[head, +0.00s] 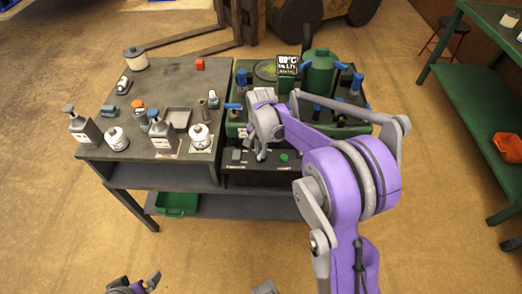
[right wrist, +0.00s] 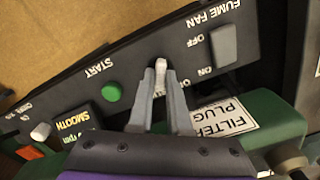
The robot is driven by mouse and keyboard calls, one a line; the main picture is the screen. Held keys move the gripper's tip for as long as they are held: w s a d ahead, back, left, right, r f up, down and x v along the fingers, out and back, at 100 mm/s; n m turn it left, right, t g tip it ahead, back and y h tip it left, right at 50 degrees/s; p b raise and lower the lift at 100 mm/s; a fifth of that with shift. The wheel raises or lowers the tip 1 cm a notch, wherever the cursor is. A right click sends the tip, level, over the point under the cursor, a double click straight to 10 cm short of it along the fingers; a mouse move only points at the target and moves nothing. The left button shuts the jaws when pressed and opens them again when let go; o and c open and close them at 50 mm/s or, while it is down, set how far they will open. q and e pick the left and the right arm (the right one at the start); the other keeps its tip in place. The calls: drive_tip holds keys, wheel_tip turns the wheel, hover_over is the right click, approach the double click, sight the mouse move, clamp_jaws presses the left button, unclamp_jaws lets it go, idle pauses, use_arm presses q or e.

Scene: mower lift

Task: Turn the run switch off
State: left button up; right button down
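The dark control panel (head: 272,178) is on the front of the green machine bench. In the right wrist view the panel (right wrist: 75,95) appears upside down. A small pale switch lever (right wrist: 160,72) sits between the fingertips of my right gripper (right wrist: 161,80). Its name is hidden and a label beside it is partly covered, so I cannot read that it is the run switch. The fingers are on either side of the lever; whether they press on it is unclear. My right gripper (head: 261,152) is at the panel in the head view. My left gripper (head: 150,282) shows partly at the bottom edge.
A green START button (right wrist: 112,92) and a grey FUME FAN switch (right wrist: 223,46) flank the lever. A white knob (right wrist: 40,131) is at the far left. A grey table (head: 178,75) with bottles and tins stands left of the green bench (head: 350,128).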

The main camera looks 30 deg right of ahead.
drive_tip(key=shift+n, duration=0.5)
drive_tip(key=n, duration=0.4)
drive_tip(key=shift+n+b, duration=0.3)
drive_tip(key=n, duration=0.6)
drive_tip(key=shift+n, duration=0.4)
drive_tip(key=c, duration=0.9)
unclamp_jaws()
drive_tip(key=shift+o, duration=0.2)
wheel_tip(320, 180, up, 11)
drive_tip(key=shift+p, duration=0.45)
